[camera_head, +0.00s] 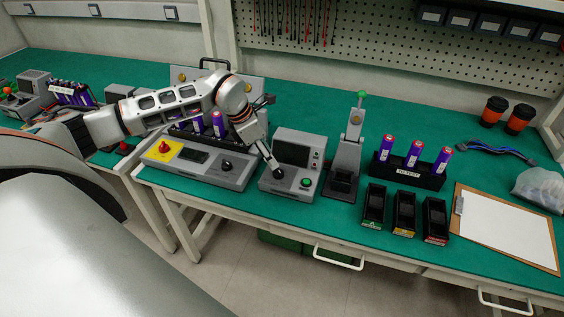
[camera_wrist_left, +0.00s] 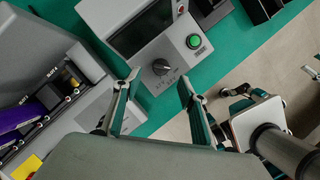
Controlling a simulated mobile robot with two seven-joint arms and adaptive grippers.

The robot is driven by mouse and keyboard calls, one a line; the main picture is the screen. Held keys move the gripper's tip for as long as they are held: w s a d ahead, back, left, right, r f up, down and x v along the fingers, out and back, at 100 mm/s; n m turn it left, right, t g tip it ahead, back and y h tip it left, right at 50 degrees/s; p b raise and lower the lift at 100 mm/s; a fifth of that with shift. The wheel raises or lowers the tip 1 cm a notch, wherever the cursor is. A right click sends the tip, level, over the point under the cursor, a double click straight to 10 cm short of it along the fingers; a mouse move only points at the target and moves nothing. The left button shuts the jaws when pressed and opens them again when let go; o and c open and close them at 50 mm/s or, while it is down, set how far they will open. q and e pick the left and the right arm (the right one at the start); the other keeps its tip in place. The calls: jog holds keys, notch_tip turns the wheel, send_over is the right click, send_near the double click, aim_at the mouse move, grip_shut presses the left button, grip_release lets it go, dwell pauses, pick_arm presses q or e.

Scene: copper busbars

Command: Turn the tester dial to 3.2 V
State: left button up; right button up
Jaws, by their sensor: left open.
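The tester (camera_head: 292,150) is a grey box with a dark screen on the workbench, in the middle of the head view. It also shows in the left wrist view (camera_wrist_left: 180,66). My left gripper (camera_head: 271,165) reaches down to the tester front at the dial. In the left wrist view its open fingers (camera_wrist_left: 158,78) stand either side of the dial, with gaps. The screen shows no readable value, and the dial marks are too small to read.
A grey console (camera_head: 200,163) with a red knob on a yellow plate stands left of the tester. A lever press (camera_head: 346,160) with a green knob stands close on the right. Beyond are a battery rack (camera_head: 408,172), three black bins (camera_head: 404,211) and a clipboard (camera_head: 505,228).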

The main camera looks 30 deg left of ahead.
aim_at(278, 170)
pick_arm(q)
jog(key=x, duration=0.7)
jog(key=shift+d, duration=0.15)
jog(key=shift+c, duration=0.4)
jog(key=c, duration=1)
